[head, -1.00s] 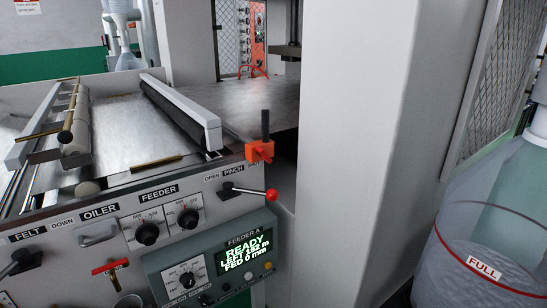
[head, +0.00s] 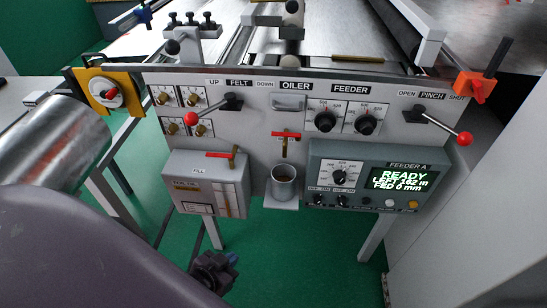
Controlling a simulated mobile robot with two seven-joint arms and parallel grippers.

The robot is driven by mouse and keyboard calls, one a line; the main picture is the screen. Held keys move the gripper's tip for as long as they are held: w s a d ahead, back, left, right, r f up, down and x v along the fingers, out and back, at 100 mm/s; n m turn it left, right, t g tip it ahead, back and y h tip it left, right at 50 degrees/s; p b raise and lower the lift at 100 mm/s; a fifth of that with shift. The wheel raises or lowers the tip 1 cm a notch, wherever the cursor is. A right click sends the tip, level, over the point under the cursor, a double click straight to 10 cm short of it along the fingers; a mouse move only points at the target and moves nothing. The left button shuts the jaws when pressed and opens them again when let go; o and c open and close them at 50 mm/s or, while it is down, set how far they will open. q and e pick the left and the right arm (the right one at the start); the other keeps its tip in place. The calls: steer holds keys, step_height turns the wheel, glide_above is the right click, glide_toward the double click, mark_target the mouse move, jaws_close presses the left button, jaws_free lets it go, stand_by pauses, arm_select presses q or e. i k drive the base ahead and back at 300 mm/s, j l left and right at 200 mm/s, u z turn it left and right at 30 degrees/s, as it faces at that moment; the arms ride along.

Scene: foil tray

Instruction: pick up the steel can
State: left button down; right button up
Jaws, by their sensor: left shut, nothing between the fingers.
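The steel can (head: 283,186) is a small open-topped grey metal cup. It stands upright on a small bracket shelf (head: 281,204) below the red-handled oiler tap (head: 286,141), on the front of the machine. Its rim and front wall are in plain view. My left gripper (head: 222,266) is a dark shape at the bottom of the head view, partly behind my own arm. It is shut and empty, below and to the left of the can, and apart from it. My right gripper is not in view.
Left of the can, a grey box (head: 205,184) with a red-handled valve sticks out. To its right is the Feeder A control box (head: 370,178) with a lit display. Red-knobbed levers (head: 464,138) project from the panel. Open green floor (head: 295,260) lies below the can.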

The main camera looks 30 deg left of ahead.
mark_target(283, 176)
steer(key=u, duration=0.85)
